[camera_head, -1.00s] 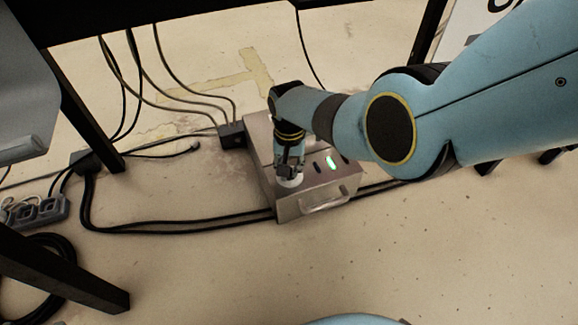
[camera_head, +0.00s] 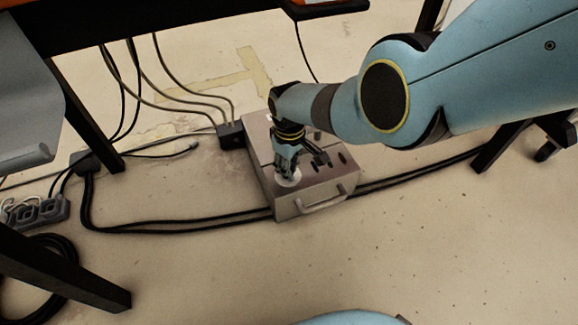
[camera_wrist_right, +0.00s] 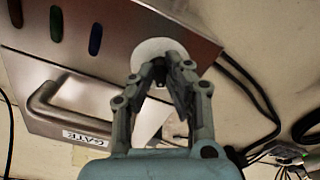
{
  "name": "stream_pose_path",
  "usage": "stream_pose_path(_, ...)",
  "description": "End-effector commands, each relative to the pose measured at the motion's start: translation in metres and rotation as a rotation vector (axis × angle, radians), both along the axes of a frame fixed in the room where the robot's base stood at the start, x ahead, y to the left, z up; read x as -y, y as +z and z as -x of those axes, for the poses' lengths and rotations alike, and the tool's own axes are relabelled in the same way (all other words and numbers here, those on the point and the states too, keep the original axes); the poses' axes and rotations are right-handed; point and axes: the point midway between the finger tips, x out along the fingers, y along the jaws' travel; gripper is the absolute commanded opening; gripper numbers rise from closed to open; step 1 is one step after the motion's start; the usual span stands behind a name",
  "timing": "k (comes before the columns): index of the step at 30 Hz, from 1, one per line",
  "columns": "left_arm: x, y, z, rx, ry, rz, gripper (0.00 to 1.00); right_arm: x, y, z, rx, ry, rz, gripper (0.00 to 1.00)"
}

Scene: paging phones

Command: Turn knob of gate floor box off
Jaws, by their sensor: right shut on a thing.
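The gate floor box (camera_head: 270,160) is a metal box on the floor with a handle on its front side. Its label reads GATE in the right wrist view (camera_wrist_right: 86,138). A white disc (camera_wrist_right: 158,46) on its top surrounds the knob (camera_wrist_right: 160,72), which is mostly hidden between the fingers. My right gripper (camera_head: 287,174) points down at the disc and is shut on the knob; it also shows in the right wrist view (camera_wrist_right: 163,78). The green indicator (camera_wrist_right: 56,22) beside the knob looks dark. My left gripper is not in view.
The box's handle (camera_head: 322,203) stands out in front. Black cables (camera_head: 180,225) run along the floor on both sides. A power strip (camera_head: 40,212) and coiled cable lie at the left. Table legs (camera_head: 85,110) stand left and right. The floor in front is clear.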

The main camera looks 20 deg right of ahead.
Motion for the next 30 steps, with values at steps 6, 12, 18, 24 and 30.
stream_pose_path(6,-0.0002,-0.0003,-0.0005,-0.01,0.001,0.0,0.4,0.0012,-0.0002,-0.0001,-0.001,0.156,0.0,0.0)
stream_pose_path(12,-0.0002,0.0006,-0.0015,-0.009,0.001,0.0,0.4,0.0016,-0.0003,-0.0004,-0.001,0.254,0.0,0.0)
stream_pose_path(18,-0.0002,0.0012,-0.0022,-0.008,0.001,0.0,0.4,0.0018,-0.0003,-0.0009,-0.001,0.303,0.0,0.0)
stream_pose_path(24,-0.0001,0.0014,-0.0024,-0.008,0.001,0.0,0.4,0.0019,-0.0003,-0.001,-0.001,0.319,0.0,0.0)
stream_pose_path(30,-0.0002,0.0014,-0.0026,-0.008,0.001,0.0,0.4,0.0019,-0.0003,-0.001,0.0,0.319,0.001,0.0)
